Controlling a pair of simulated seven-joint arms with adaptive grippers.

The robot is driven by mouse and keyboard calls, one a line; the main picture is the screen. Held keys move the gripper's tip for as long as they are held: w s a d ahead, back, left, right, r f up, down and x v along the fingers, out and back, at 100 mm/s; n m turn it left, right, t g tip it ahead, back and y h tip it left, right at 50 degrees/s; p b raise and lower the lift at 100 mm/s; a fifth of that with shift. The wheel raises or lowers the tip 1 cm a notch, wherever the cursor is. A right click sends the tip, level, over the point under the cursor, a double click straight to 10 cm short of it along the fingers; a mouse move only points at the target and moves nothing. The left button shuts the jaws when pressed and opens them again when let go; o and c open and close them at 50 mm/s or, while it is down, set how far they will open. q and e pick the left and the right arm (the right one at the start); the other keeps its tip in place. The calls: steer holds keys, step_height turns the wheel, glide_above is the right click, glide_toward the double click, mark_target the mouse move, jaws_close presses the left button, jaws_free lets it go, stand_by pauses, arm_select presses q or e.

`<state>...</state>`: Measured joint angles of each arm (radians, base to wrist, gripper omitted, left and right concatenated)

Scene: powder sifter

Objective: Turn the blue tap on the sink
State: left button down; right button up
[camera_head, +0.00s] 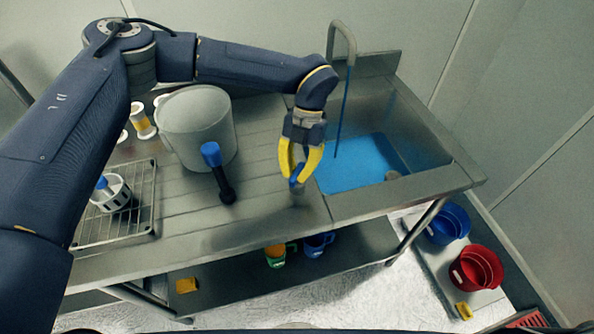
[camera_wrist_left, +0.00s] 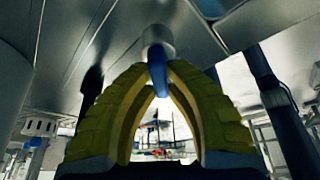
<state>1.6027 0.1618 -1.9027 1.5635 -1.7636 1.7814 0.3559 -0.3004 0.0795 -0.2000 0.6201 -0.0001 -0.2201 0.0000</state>
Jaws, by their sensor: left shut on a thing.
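The blue tap (camera_head: 296,176) is a small blue lever on a short grey post on the steel counter, left of the sink basin (camera_head: 391,178). My left gripper (camera_head: 299,172), with yellow fingers, points down over it and is shut on it. In the left wrist view the blue tap (camera_wrist_left: 159,77) sits between the fingertips of my left gripper (camera_wrist_left: 158,72), below its grey post. The curved grey spout (camera_head: 342,40) stands behind the basin. A thin blue line (camera_head: 342,115) runs down from the spout to the blue-looking basin. My right gripper is out of view.
Left of my gripper stand a blue-topped dark tool (camera_head: 224,187) and a grey bucket (camera_head: 195,125). A wire rack (camera_head: 140,226) with a white slotted cup (camera_head: 112,197) is at far left. Mugs sit on the lower shelf. Blue (camera_head: 448,226) and red (camera_head: 476,268) buckets are at right.

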arm_select(q)
steer(key=shift+m+t+y, duration=0.3)
steer(key=shift+m+y, duration=0.2)
steer(key=shift+m, duration=0.9)
steer(key=c, duration=1.4)
jaws_free()
steer(key=v, duration=1.2)
